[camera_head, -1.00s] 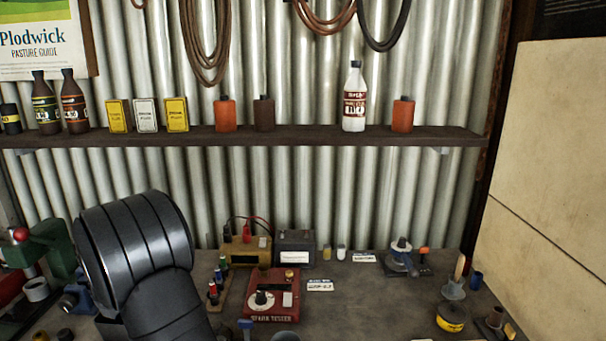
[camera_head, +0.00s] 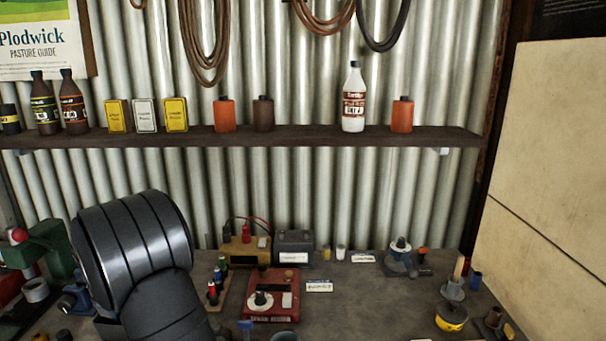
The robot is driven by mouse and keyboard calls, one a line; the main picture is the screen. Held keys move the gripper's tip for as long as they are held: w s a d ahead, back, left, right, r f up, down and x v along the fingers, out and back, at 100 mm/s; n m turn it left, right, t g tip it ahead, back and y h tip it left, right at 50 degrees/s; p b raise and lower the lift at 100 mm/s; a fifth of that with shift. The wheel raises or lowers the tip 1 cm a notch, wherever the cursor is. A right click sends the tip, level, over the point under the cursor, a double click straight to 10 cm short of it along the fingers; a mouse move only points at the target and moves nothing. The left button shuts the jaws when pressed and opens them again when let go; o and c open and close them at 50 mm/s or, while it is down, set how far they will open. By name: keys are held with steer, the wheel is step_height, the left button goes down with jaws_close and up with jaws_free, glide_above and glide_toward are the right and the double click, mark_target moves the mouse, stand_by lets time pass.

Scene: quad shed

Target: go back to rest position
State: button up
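A black ribbed link of my arm (camera_head: 135,240) rises at the lower left and bends down toward the bottom edge of the head view. My gripper is outside this view, so its fingers and anything in them are hidden. The link stands in front of part of the workbench (camera_head: 375,305) and covers what lies behind it.
On the bench are a red tester (camera_head: 271,296), a yellow box (camera_head: 243,254), a dark battery-like box (camera_head: 294,248), a green press (camera_head: 48,247) and a yellow tin (camera_head: 451,319). A shelf (camera_head: 330,136) with bottles spans the corrugated wall. The bench's middle right is fairly clear.

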step_height(320, 180, up, 10)
steer(key=s+f, duration=0.1)
steer(key=f, duration=0.7)
steer(key=w+f, duration=0.1)
steer(key=f, duration=0.3)
steer(key=shift+w+d+f, duration=0.1)
steer(key=shift+f, duration=0.2)
step_height(320, 180, up, 15)
steer(key=w+d+m, duration=0.3)
steer(key=w+d, duration=0.4)
steer(key=d, duration=0.5)
steer(key=w+d+m, duration=0.2)
steer(key=w+d, duration=0.4)
steer(key=d, duration=0.7)
steer(key=d+m+h, duration=0.1)
steer(key=d+m, duration=0.4)
steer(key=d, duration=2.1)
steer(key=shift+d+r+g, duration=0.3)
steer(key=shift+r+g, duration=0.1)
steer(key=shift+r, duration=0.05)
